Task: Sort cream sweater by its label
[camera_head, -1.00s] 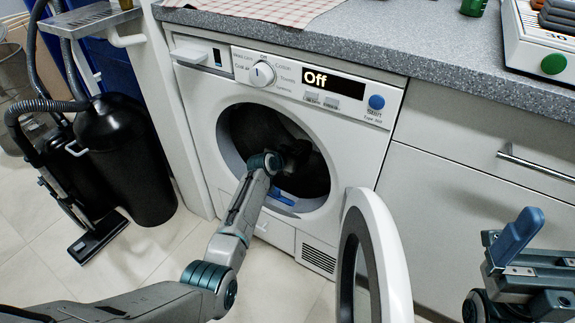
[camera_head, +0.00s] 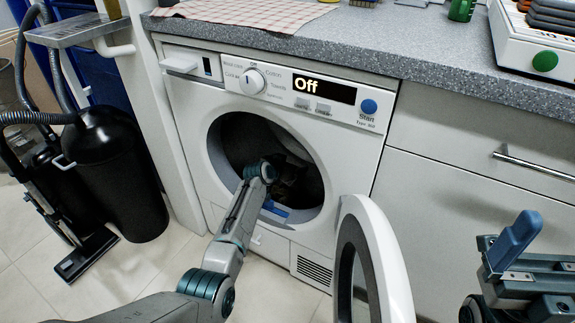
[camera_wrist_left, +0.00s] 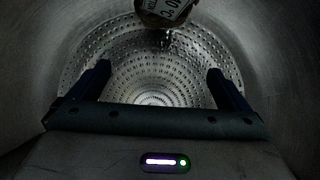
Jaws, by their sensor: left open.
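A dim, brownish crumpled cloth with a white printed label (camera_wrist_left: 168,8) shows at the top edge of the left wrist view. Most of it is out of frame; I cannot be sure it is the cream sweater. My left gripper (camera_wrist_left: 160,85) is open, its two dark fingers apart with nothing between them, inside the perforated metal drum (camera_wrist_left: 150,45). The cloth is above and beyond the fingers. In the head view, my left arm reaches through the washing machine's (camera_head: 345,125) round opening; the gripper is dark there. My right gripper (camera_head: 512,245) is at the lower right, its jaw gap unclear.
The machine's round door (camera_head: 385,255) stands open to the right of my left arm. Its display reads Off. A black canister vacuum (camera_head: 115,175) stands at the left. The counter (camera_head: 420,45) above holds a checked cloth (camera_head: 250,10) and a white device with a green button (camera_head: 530,45).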

